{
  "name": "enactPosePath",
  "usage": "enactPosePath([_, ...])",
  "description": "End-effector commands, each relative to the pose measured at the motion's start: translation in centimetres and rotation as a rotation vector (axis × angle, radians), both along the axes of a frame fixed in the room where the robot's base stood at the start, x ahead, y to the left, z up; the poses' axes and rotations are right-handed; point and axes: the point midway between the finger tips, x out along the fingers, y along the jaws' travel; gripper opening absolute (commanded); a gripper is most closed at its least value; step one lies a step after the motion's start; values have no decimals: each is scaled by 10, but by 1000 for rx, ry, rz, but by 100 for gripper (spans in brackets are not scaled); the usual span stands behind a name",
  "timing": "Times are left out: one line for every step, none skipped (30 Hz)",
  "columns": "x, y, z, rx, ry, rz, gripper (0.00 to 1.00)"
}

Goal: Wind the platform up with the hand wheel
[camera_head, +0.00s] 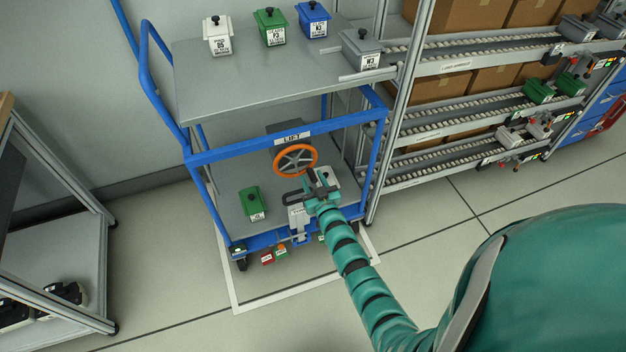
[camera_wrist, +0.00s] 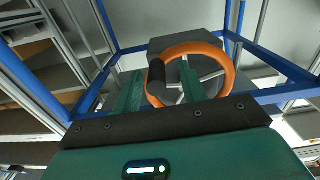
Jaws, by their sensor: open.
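The hand wheel (camera_head: 295,160) is an orange ring with grey spokes, mounted under the LIFT label on the blue cart's front. It also shows in the wrist view (camera_wrist: 229,72), with a dark handle knob (camera_wrist: 156,82) on its left side. The platform (camera_head: 250,75) is the cart's grey upper deck. My gripper (camera_head: 305,192) is in front of the cart, just below the wheel in the head view. In the wrist view its green fingers (camera_wrist: 158,92) are apart, with the knob between them or just beyond. I cannot tell whether they touch it.
White, green, blue and grey bins stand on the platform, the grey bin (camera_head: 361,48) at its right edge. A green bin (camera_head: 252,204) sits on the lower deck. A roller rack (camera_head: 450,120) stands close on the right.

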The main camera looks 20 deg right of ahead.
Motion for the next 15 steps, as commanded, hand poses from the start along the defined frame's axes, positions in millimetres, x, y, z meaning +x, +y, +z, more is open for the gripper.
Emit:
enactPosePath([1, 0, 0, 0, 0, 0, 41])
enactPosePath([1, 0, 0, 0, 0, 0, 41])
enactPosePath([1, 0, 0, 0, 0, 0, 41])
enactPosePath([1, 0, 0, 0, 0, 0, 41])
enactPosePath([1, 0, 0, 0, 0, 0, 41])
enactPosePath([1, 0, 0, 0, 0, 0, 41])
enactPosePath([1, 0, 0, 0, 0, 0, 41])
enactPosePath([1, 0, 0, 0, 0, 0, 41])
enactPosePath([1, 0, 0, 0, 0, 0, 34])
enactPosePath([1, 0, 0, 0, 0, 0, 28])
enactPosePath([1, 0, 0, 0, 0, 0, 22])
enactPosePath([1, 0, 0, 0, 0, 0, 14])
enactPosePath([1, 0, 0, 0, 0, 0, 8])
enactPosePath([1, 0, 0, 0, 0, 0, 2])
enactPosePath([1, 1, 0, 0, 0, 1, 0])
